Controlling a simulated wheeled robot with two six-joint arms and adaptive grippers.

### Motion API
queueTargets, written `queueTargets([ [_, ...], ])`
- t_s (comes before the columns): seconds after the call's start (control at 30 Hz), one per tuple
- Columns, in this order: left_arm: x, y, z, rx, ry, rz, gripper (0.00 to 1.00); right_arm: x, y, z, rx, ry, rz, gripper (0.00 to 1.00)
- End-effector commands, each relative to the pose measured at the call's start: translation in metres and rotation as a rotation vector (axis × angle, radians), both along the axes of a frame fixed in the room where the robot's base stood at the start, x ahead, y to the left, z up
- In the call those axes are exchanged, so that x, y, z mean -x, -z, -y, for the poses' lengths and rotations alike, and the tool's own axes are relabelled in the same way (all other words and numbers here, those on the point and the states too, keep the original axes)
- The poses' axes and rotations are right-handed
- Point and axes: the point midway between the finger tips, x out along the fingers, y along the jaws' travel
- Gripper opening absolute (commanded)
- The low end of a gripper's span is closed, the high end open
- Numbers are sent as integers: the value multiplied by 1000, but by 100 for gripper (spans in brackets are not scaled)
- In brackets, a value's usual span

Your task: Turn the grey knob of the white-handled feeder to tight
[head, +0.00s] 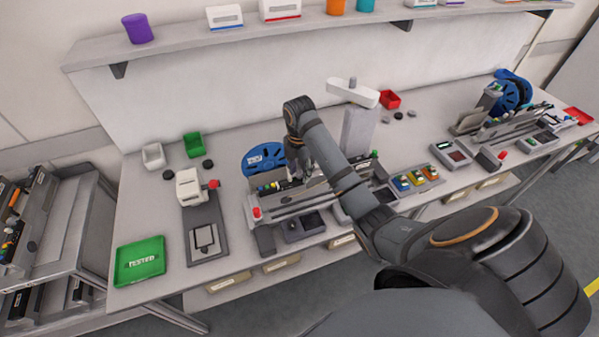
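My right arm reaches in from the lower right across the bench. My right gripper (300,172) points down over the middle bench station (292,207), close to the blue reel (262,158) on its left. The gripper is small and partly covered by its own arm, so I cannot tell whether its fingers are open or touch anything. A feeder seems to lie in this station, with small coloured parts along it. Its white handle and grey knob cannot be made out; the arm hides part of the station. My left gripper is not in view.
A white device with a red knob (190,187) and a green tray (139,261) stand on the left of the bench (140,210). A grey post with a white arm (352,92) rises behind my arm. Another station with a blue reel (514,92) stands right. A feeder trolley (62,225) is far left.

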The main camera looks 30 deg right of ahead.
Motion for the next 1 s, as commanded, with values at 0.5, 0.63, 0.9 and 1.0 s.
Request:
queueTargets([
  [0.5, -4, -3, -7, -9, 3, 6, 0, 0, -1, 0, 0, 7, -1, 0],
  [0.63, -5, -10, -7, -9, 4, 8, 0, 0, -2, 0, 0, 36, 0, 0],
  [0.9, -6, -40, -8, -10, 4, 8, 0, 1, -6, 0, 1, 200, -4, 0],
  [1.0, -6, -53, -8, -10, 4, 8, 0, 1, -6, 0, 1, 289, -4, 0],
])
